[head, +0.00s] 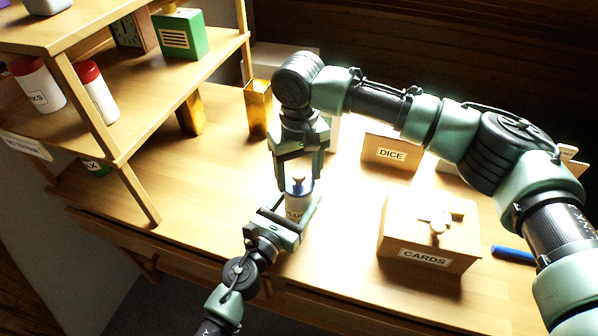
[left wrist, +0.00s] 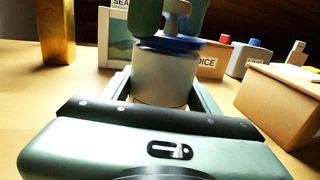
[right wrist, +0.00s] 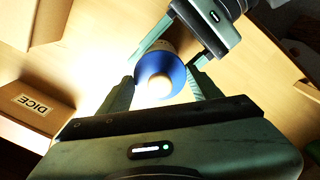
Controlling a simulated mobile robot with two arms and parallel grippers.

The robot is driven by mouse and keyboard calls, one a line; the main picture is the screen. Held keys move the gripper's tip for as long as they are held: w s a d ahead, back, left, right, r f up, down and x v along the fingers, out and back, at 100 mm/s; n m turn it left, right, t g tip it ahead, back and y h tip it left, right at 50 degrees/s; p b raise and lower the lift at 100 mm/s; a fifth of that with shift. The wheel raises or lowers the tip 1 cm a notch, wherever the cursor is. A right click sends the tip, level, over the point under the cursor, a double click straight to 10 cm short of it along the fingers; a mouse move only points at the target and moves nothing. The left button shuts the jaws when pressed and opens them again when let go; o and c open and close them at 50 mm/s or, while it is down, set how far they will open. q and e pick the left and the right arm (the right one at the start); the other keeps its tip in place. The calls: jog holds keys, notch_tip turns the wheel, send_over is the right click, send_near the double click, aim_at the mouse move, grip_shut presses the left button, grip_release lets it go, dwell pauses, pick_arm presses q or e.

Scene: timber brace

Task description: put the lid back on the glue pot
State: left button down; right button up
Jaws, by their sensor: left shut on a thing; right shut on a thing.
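The glue pot (head: 297,212) is a pale cylinder with a partly hidden label, standing upright on the bench. My left gripper (head: 290,222) is shut around its body from the near side; the pot also shows in the left wrist view (left wrist: 163,80). The lid (right wrist: 163,73) is blue with a light wooden knob (left wrist: 178,12). It is at the top of the pot, and I cannot tell whether it is fully seated. My right gripper (head: 298,178) points down from above and is shut on the lid, its fingers on either side.
A box labelled CARDS (head: 425,235) stands right of the pot with small wooden pieces on top. A DICE box (head: 391,152) stands behind. A gold container (head: 258,108) is at back left. A blue cylinder (head: 513,254) lies at right. Shelves (head: 160,85) rise at left.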

jog(key=shift+f, duration=0.35)
jog(key=o, duration=1.4)
notch_tip(320, 180, up, 12)
pick_arm(q)
jog(key=shift+c, duration=1.5)
grip_release()
